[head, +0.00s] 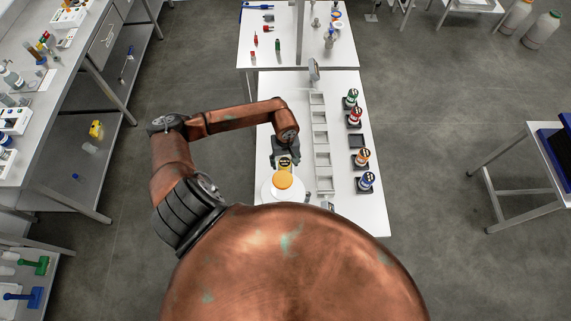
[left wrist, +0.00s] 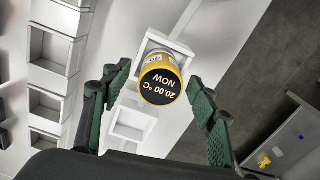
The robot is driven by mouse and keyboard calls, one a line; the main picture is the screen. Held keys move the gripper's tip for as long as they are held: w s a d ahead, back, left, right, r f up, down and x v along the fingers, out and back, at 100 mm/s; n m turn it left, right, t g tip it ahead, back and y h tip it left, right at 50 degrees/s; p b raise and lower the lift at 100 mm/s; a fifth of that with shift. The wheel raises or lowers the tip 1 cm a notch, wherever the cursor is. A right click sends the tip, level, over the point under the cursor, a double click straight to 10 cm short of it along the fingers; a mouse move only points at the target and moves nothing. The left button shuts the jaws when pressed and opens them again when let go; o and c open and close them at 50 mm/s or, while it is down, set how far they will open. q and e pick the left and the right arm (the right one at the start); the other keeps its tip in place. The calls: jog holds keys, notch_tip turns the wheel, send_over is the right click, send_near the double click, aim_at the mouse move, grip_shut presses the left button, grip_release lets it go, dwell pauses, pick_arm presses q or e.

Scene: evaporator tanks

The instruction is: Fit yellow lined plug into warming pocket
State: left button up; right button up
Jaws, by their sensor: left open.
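The yellow lined plug (left wrist: 161,80) has a black round top reading "20.00 °C NOW" and a yellow rim. In the left wrist view it is between the open fingers of my left gripper (left wrist: 158,92), with gaps on both sides. A white square-walled pocket (left wrist: 176,46) shows behind it; I cannot tell whether the plug is inside. In the head view my left gripper (head: 286,157) points down over the white table's left side, and the plug (head: 285,162) shows small between its fingers. My right gripper is not in view. I cannot tell which pocket is the warming one.
A row of white pockets (head: 320,136) runs along the white table (head: 345,205). An orange-topped round thing (head: 282,180) sits on a white disc near the gripper. Another table (head: 257,57) with tools stands beyond.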

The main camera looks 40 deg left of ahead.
pick_arm(q)
notch_tip(320, 180, up, 9)
jog(key=b, duration=0.3)
jog(key=shift+r, duration=0.85)
